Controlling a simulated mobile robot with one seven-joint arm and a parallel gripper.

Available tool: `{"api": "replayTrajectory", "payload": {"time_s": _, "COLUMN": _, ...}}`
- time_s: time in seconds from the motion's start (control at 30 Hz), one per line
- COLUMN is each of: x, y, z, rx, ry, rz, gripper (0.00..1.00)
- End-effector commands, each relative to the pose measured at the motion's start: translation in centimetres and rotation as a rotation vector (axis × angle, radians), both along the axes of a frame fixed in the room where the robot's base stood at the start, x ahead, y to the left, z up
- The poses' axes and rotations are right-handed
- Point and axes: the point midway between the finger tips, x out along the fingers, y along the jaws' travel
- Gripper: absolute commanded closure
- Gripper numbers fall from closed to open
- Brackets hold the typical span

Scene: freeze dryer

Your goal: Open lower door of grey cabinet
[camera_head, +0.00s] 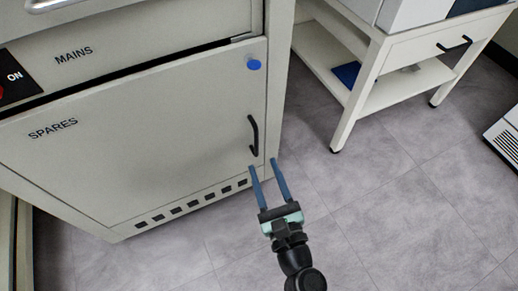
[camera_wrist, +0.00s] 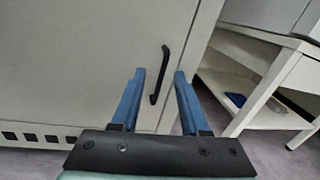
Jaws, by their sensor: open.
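The lower door (camera_head: 140,135) of the grey cabinet is marked SPARES and looks shut in the head view. Its black upright handle (camera_head: 253,136) is near the door's right edge, below a blue round knob or lock (camera_head: 254,64). My gripper (camera_head: 266,164) has two blue fingers, spread open and empty, just below and right of the handle in the picture. In the wrist view the handle (camera_wrist: 160,75) shows beyond and between the fingertips (camera_wrist: 160,72). I see no contact with it. The door's panel (camera_wrist: 80,60) fills the left of that view.
A white table (camera_head: 352,100) with a lower shelf stands to the right, with a blue item (camera_head: 346,74) on the shelf. A panel marked MAINS (camera_head: 120,50) is above the door. The grey tiled floor (camera_head: 410,200) in front is clear. A white vented box (camera_head: 508,138) is at the far right.

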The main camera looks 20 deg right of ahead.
Motion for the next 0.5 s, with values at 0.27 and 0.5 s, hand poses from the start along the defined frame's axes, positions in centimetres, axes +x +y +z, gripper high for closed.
{"api": "replayTrajectory", "payload": {"time_s": 0.27, "x": -1.2, "y": -0.4, "z": -4.3, "rx": 0.158, "ry": -0.002, "rz": -0.045, "gripper": 0.55}}
{"api": "replayTrajectory", "payload": {"time_s": 0.5, "x": 2.4, "y": -1.0, "z": -4.2, "rx": 0.153, "ry": -0.003, "rz": -0.042, "gripper": 0.55}}
